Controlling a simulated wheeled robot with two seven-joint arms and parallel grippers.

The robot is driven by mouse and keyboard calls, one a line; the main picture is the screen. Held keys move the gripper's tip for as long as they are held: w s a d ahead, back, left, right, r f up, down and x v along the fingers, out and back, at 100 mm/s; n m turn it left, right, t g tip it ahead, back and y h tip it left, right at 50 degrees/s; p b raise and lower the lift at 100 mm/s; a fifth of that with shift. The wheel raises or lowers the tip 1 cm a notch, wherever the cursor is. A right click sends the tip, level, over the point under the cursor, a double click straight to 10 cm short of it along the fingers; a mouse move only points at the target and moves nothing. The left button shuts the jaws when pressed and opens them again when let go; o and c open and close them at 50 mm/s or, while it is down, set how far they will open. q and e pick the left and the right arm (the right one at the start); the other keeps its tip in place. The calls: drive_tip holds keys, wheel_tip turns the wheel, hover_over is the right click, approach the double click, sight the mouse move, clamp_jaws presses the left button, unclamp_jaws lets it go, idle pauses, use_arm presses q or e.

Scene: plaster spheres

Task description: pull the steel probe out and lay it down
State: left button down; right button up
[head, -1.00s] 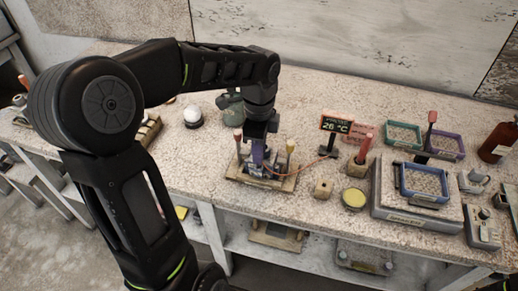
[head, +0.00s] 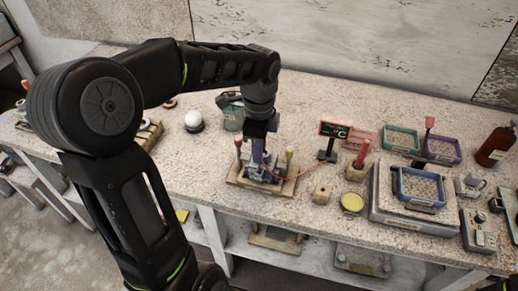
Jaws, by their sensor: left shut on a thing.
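My left gripper (head: 257,160) points down over a wooden stand (head: 233,183) on the bench, between its two knobbed posts. It is shut on what seems to be the steel probe. The probe is too small and too hidden by the fingers to make out clearly. A thin orange cable (head: 305,167) runs from the gripper area toward a small dark temperature display (head: 334,130). Whether the probe's tip is still inside something in the stand cannot be told. My right gripper is not in view.
Right of the stand are a small wooden block (head: 321,194), a yellow round dish (head: 352,203) and a red-handled tool in a block (head: 361,158). Sieve trays and a scale (head: 414,224) stand farther right. A white ball (head: 193,120) sits behind left.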

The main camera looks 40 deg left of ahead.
use_arm(q)
drive_tip(key=shift+r+p, duration=1.25)
drive_tip(key=shift+r, duration=0.5)
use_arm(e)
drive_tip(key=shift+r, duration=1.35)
